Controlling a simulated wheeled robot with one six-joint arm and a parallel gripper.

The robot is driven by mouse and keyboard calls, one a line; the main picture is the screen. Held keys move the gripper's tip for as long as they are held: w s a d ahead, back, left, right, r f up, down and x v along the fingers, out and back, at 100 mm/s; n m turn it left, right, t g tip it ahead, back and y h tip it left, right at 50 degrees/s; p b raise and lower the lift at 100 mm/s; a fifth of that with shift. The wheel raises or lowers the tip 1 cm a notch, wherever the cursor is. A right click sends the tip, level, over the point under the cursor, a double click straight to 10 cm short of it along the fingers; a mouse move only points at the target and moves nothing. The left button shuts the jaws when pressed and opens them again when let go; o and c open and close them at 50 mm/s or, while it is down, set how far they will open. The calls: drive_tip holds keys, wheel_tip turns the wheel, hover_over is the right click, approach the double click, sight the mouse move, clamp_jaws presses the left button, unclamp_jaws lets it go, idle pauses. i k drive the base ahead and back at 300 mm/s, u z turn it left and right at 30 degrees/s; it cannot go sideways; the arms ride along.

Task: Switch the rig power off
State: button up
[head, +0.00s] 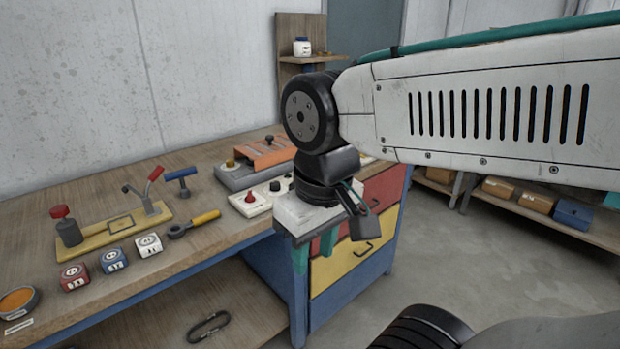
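My gripper (314,251) hangs pointing down in front of the workbench's right end, by the drawers. A white control panel (262,207) with a red knob (249,198) and black knobs lies on the bench just left of my gripper. My wrist and gripper hide its right part. Behind it is a grey device (236,181) with an orange top (268,154) and small knobs. No label shows which control is the rig power, and its state cannot be told.
A yellow plate (121,224) with levers, a yellow-handled tool (205,218), several small labelled blocks (113,260) and a round tin (17,301) are on the bench (185,252). Red and yellow drawers (345,264) stand behind my gripper. Floor at right is clear.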

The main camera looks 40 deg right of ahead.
sight(249, 199)
drive_tip(key=z, duration=0.85)
drive_tip(key=k, duration=0.6)
drive_tip(key=z, duration=0.25)
drive_tip(key=i, duration=1.55)
drive_tip(key=u, duration=0.55)
